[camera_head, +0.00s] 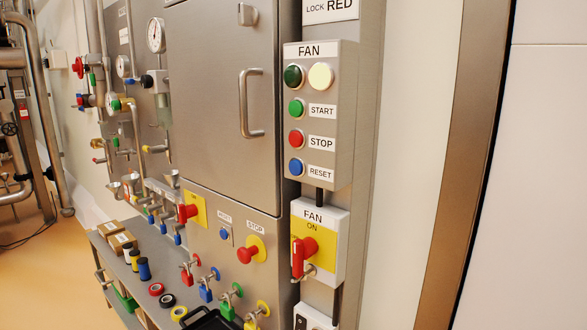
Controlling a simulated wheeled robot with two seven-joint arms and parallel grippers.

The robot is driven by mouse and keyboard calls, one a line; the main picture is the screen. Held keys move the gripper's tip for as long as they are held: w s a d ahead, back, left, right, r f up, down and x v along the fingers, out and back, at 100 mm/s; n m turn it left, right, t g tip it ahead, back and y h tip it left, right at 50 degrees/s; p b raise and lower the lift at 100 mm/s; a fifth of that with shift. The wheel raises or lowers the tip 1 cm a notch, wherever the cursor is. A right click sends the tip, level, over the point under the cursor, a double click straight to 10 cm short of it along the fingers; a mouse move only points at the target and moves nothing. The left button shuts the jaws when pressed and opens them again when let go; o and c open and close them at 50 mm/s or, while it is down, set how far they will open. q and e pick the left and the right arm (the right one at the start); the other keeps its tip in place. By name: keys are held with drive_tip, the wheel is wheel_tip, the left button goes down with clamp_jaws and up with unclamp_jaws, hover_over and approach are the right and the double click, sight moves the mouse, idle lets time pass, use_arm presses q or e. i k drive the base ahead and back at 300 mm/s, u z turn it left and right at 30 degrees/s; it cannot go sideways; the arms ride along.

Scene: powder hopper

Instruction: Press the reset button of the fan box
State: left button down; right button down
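The fan box (321,75) is a grey box labelled FAN on the narrow panel right of the cabinet door. Its blue reset button (296,167) is the lowest of the column, left of the RESET label. Above it are the red stop button (296,138) and the green start button (296,108). At the top are a dark green lamp (293,75) and a lit pale yellow lamp (321,76). Neither of my grippers shows in this view, and nothing covers the buttons.
A fan switch (306,253) with a red handle on yellow sits below the fan box. A red stop knob (248,254) is to its left. The wall at right (410,160) is bare.

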sight(295, 167)
drive_tip(key=z, duration=0.45)
drive_tip(key=k, duration=1.15)
drive_tip(key=z, duration=0.95)
drive_tip(key=i, duration=1.3)
drive_tip(key=u, duration=1.25)
drive_tip(key=i, duration=0.75)
drive_tip(key=u, duration=0.8)
